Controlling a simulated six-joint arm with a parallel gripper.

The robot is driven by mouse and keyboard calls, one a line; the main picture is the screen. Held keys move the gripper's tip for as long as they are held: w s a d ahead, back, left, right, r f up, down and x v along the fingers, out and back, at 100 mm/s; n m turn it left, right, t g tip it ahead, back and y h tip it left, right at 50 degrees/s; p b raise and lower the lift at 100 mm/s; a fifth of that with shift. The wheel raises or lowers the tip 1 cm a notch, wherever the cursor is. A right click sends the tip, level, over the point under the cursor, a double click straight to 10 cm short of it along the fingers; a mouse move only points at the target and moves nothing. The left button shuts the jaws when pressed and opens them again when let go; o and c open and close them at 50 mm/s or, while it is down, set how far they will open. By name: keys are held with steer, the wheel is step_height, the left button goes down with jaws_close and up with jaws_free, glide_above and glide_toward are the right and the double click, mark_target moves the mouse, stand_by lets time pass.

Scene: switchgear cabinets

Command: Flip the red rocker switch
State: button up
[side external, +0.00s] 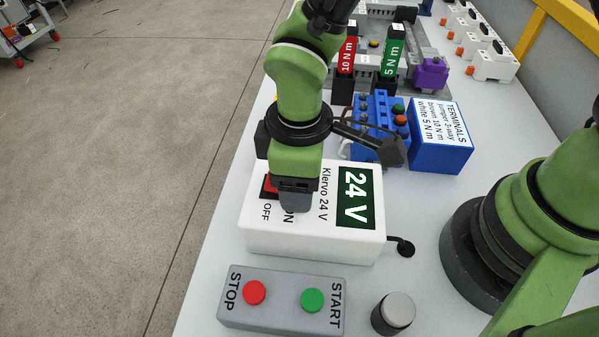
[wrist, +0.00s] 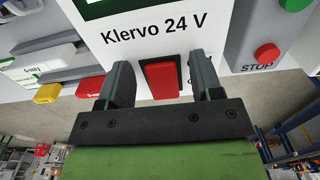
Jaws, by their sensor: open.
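The red rocker switch (wrist: 162,79) sits on the top of the white Klervo 24 V box (side external: 310,240). In the side view only a red edge of the switch (side external: 269,186) shows, next to the OFF and ON labels; my gripper hides the rest. My gripper (wrist: 163,80) is open and empty, with one dark finger on each side of the switch in the wrist view. In the side view my gripper (side external: 294,205) points down over the switch end of the box. I cannot tell whether the fingers touch the box.
A grey box with a red STOP button (side external: 254,292) and a green START button (side external: 313,300) stands in front. A grey knob (side external: 397,310) is beside it. Blue terminal boxes (side external: 440,150) and torque tools (side external: 391,55) stand behind.

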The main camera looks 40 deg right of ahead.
steer(key=c, duration=0.9)
steer(key=shift+c, duration=0.2)
steer(key=shift+a, duration=0.1)
steer(key=shift+w+a+r+g+h, duration=0.1)
steer(key=shift+w+r+g+h, duration=0.05)
steer(key=shift+g+h, duration=0.4)
steer(key=shift+w+a+r+g+h, duration=0.1)
steer(key=shift+w+g+h, duration=0.05)
steer(key=shift+g+h, duration=0.45)
steer(key=shift+w+a+r+g+h, duration=0.1)
steer(key=shift+w+r+g+h, duration=0.05)
steer(key=shift+g+h, duration=0.4)
steer(key=o, duration=0.9)
steer(key=shift+o, duration=0.2)
steer(key=shift+r, duration=0.1)
steer(key=v, duration=0.9)
steer(key=shift+w+a+r, duration=0.15)
steer(key=shift+a+r, duration=0.05)
steer(key=shift+r, duration=0.15)
